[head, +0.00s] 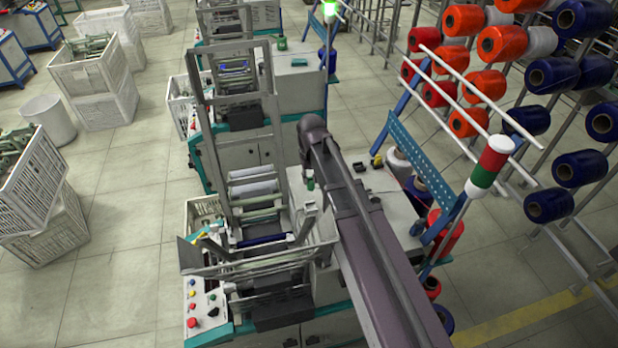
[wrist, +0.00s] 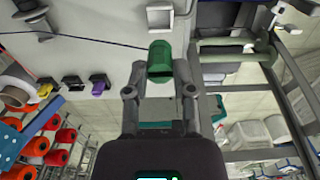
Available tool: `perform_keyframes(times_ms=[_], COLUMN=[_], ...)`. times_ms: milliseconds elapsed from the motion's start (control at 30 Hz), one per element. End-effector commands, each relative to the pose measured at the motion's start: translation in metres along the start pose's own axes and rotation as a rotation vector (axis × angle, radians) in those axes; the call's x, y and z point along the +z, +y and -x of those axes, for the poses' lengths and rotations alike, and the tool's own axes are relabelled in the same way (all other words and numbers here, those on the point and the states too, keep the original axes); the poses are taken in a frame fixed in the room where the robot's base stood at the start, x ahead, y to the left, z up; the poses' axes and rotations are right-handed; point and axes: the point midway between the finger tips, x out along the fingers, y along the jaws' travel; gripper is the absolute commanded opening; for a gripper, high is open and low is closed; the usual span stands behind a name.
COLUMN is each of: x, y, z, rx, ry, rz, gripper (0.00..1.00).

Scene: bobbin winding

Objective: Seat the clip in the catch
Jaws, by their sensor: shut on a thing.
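A green piece (wrist: 159,62), which I take to be the clip, sits between the fingertips of my gripper (wrist: 160,76) in the wrist view. The jaws are shut on it, one finger on each side. A small green shape (head: 309,183) shows below the end of my arm in the head view; I cannot tell if it is the same piece. A small pale grey block (wrist: 160,16) lies beyond the green piece, apart from it in the picture; it may be the catch, but I cannot tell. My gripper is not clearly visible in the head view.
Two small black holders (wrist: 72,82) and a purple piece (wrist: 98,88) lie left of my gripper. A dark thread crosses the pale machine top. The winder's grey frame (head: 205,125) stands left of my arm, and thread cones (head: 548,204) hang at the right.

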Motion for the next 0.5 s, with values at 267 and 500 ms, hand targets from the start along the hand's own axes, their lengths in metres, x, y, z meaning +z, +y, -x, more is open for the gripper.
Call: perform_keyframes(times_ms=[267,500], x=[0.0,0.0], y=[0.001,0.001], z=[-0.029,-0.053], rx=[0.0,0.0], ry=[0.0,0.0], rz=[-0.001,-0.001], gripper=[0.0,0.0])
